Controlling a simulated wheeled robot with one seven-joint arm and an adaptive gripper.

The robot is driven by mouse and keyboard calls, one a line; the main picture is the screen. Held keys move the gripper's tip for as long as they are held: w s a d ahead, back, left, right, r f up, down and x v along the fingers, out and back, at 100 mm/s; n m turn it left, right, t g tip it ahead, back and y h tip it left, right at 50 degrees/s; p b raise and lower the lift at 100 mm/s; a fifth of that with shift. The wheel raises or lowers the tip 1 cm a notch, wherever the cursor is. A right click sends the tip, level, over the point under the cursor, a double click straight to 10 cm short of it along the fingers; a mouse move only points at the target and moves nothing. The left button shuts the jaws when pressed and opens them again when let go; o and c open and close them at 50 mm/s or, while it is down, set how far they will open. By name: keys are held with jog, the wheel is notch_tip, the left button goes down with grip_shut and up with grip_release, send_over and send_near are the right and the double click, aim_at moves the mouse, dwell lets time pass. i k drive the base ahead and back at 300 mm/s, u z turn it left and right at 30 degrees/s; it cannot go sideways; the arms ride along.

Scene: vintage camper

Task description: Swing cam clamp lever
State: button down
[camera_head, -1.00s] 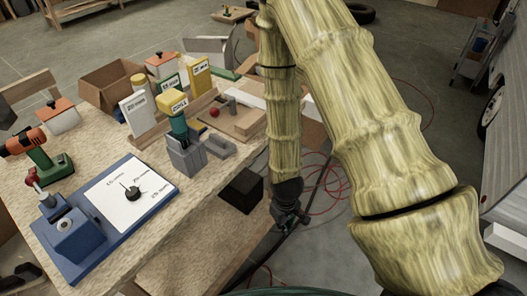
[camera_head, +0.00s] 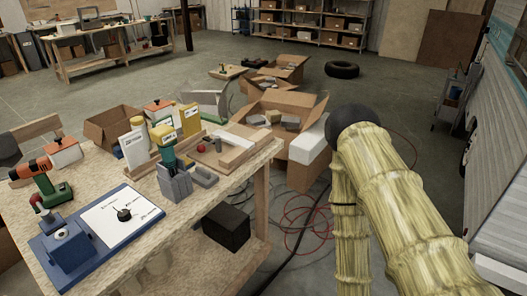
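A wooden fixture board (camera_head: 240,143) lies at the right end of the workbench, with a small red ball (camera_head: 201,148) at its left side. The ball may be the knob of the cam clamp lever; the lever itself is too small to make out. A blue machine (camera_head: 68,245) at the front left also has a red knob (camera_head: 36,199) on a short arm. My arm in its yellow-green sleeve (camera_head: 385,190) is to the right of the bench, apart from both. My gripper is out of frame, so its opening is hidden.
The workbench (camera_head: 150,193) also carries a drill (camera_head: 45,182), a teal-and-yellow tool in a grey holder (camera_head: 173,183) and label cards. Open cardboard boxes (camera_head: 285,103) and red hose lie on the floor beyond its right end. A camper (camera_head: 505,150) stands at the right.

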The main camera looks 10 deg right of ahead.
aim_at(201, 148)
jog(key=z, duration=0.9)
jog(key=i, duration=0.55)
jog(key=u, duration=0.65)
